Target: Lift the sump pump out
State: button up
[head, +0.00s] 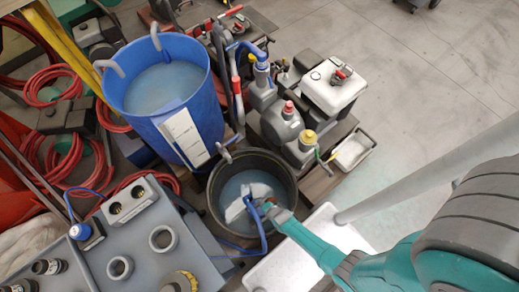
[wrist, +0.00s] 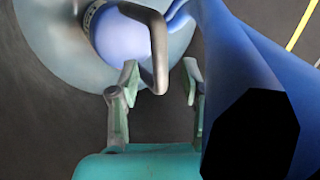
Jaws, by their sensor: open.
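The sump pump shows in the wrist view as a rounded blue body (wrist: 125,38) with a dark grey bent handle (wrist: 158,50). It sits in the pale water of a black tub (head: 212,205); in the head view the pump (head: 236,209) is small and partly hidden. My gripper (wrist: 160,80) is open, and it also shows in the head view (head: 267,205) over the tub. The lower end of the handle appears between my fingertips; I cannot tell whether they touch it. A blue hose (wrist: 235,60) passes close along the right finger and hides part of it.
A tall blue barrel (head: 190,120) of water stands behind the tub. Grey bottles with coloured caps (head: 284,122) and a white-topped box (head: 333,85) are to the right. A grey tank with ports (head: 140,240) is at the left. Open floor (head: 440,90) lies to the right.

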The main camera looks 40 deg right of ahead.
jog(key=shift+x, duration=0.75)
grip_shut()
jog(key=shift+w, duration=0.1)
jog(key=shift+r, duration=0.15)
